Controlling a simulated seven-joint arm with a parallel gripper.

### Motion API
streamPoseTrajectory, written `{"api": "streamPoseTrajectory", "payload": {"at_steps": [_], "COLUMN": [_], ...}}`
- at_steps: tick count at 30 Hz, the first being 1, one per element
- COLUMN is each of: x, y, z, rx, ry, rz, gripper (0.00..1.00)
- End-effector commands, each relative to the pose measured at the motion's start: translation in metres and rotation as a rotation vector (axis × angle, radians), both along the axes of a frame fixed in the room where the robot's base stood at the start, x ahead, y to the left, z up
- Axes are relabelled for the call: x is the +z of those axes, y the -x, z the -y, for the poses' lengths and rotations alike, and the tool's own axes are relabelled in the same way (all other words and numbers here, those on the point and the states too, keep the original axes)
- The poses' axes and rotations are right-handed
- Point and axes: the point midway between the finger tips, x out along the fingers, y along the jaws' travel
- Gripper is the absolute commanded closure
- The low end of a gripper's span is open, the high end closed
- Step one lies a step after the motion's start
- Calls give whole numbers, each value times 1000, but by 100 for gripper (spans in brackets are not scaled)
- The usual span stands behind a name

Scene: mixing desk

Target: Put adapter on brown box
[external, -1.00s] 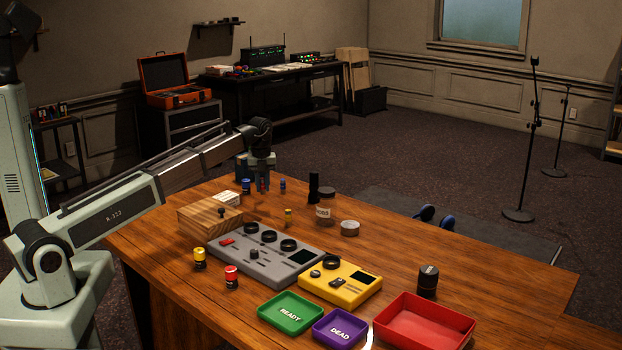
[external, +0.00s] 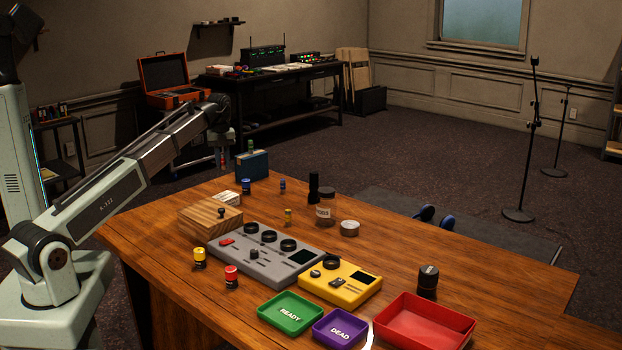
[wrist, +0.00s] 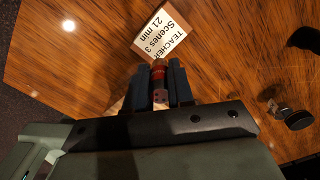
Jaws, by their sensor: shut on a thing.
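My gripper (external: 222,158) hangs in the air at the far left side of the desk, behind and above the brown box. In the wrist view its fingers (wrist: 159,85) are shut on a small red cylinder (wrist: 159,78) with a dark end, possibly the adapter. The red also shows faintly between the fingers in the external view. The brown wooden box (external: 197,222) stands at the left of the desk, with a small black-topped piece (external: 221,213) on it. My gripper is apart from the box.
A blue box (external: 252,166) with a green piece on top is farther back. A grey mixer (external: 262,258), yellow device (external: 340,291) and coloured trays fill the front.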

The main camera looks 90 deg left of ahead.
Motion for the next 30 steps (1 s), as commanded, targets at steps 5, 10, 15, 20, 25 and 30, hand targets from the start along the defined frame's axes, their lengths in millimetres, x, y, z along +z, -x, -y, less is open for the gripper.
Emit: {"api": "streamPoseTrajectory", "payload": {"at_steps": [5, 10, 15, 20, 25, 30], "x": [-14, -41, -61, -71, -92, -100], "y": [1, 1, 1, 0, 1, 0], "z": [2, 2, 2, 2, 2, 1], "rx": [-21, -21, -20, -20, -20, -20], "ry": [1, 2, 1, 0, 1, 0], "rz": [-1, -2, -1, 0, -1, 0], "gripper": [100, 100, 100, 100, 100, 100]}}
